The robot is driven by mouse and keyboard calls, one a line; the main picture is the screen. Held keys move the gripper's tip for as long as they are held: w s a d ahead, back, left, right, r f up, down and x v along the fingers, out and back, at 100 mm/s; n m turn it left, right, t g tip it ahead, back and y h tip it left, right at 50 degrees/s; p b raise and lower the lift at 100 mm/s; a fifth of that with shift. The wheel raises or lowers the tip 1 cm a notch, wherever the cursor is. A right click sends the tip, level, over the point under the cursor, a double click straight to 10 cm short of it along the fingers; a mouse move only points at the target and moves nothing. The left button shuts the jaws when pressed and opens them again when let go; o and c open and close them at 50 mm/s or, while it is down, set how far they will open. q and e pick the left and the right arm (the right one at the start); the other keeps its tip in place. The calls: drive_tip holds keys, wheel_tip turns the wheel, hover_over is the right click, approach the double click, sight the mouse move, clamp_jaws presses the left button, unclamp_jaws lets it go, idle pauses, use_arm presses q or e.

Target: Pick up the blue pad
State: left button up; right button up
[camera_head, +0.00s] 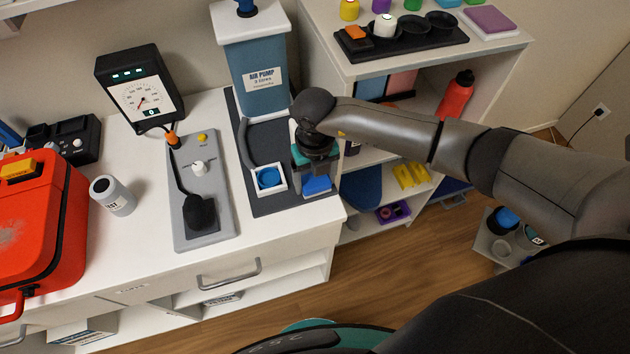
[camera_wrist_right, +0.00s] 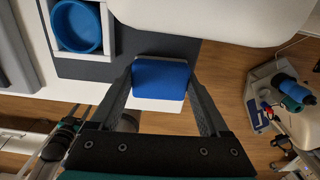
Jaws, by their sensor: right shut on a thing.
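The blue pad (camera_head: 316,185) is at the right end of the counter, below my right gripper (camera_head: 315,168). In the right wrist view the blue pad (camera_wrist_right: 160,78) sits between the two dark fingers of my right gripper (camera_wrist_right: 161,74), which is shut on it. A white surface shows just under the pad's near edge; I cannot tell whether the pad touches it.
A white holder with a round blue dish (camera_head: 269,178) stands left of the pad on a dark mat (camera_head: 262,205). The air pump (camera_head: 258,75) stands behind. A grey panel (camera_head: 215,225) with a black handpiece lies further left. The counter's right edge is close.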

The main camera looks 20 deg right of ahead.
sight(315, 180)
drive_tip(key=shift+c, duration=0.4)
drive_tip(key=shift+r, duration=0.1)
drive_tip(key=shift+r, duration=0.2)
wheel_tip(315, 180, up, 20)
drive_tip(key=p, duration=0.1)
drive_tip(key=shift+f, duration=0.25)
drive_tip(key=o, duration=0.8)
drive_tip(key=c, duration=0.7)
drive_tip(key=shift+o, duration=0.2)
drive_tip(key=shift+f, duration=0.15)
